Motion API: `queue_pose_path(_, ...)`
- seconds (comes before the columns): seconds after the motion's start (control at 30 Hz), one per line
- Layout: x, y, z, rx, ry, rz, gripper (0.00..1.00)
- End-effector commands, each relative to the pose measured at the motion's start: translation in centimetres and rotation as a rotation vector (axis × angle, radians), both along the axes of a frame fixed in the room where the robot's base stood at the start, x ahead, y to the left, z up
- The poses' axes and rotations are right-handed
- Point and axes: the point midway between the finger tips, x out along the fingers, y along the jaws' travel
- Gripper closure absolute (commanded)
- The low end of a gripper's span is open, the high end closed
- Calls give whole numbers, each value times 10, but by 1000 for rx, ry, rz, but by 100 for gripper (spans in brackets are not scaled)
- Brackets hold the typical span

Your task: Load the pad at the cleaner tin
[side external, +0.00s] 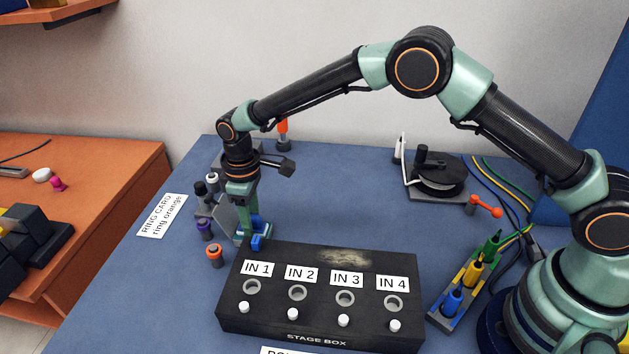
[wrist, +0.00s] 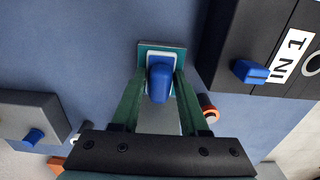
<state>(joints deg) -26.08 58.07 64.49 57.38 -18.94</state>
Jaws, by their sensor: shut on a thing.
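My gripper (wrist: 160,90) is shut on a blue grip piece (wrist: 159,84) with a white plate and a teal square base (wrist: 146,47), which I take to be the pad. In the side external view my gripper (side external: 243,212) points down just behind the left end of the stage box, with the blue piece (side external: 241,236) low, close to the table. I cannot tell whether its base touches the surface below. The cleaner tin cannot be told for certain; a black round body on a grey base (side external: 438,176) stands at the back right.
The black stage box (side external: 319,262) lies close at front right of my gripper. A blue tab (wrist: 250,72) shows on its edge. Orange (side external: 214,254) and purple (side external: 205,229) ringed pieces stand at left. Cables and a coloured plug rack (side external: 462,287) are at right.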

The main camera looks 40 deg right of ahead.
Motion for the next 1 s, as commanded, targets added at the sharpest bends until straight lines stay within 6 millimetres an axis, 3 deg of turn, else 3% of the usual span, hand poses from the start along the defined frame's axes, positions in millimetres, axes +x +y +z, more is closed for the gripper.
queue_pose_path(0.33, 0, 0, 4, 0, 0, 0, 100)
queue_pose_path(1.0, 0, 0, 53, 1, -1, 0, 100)
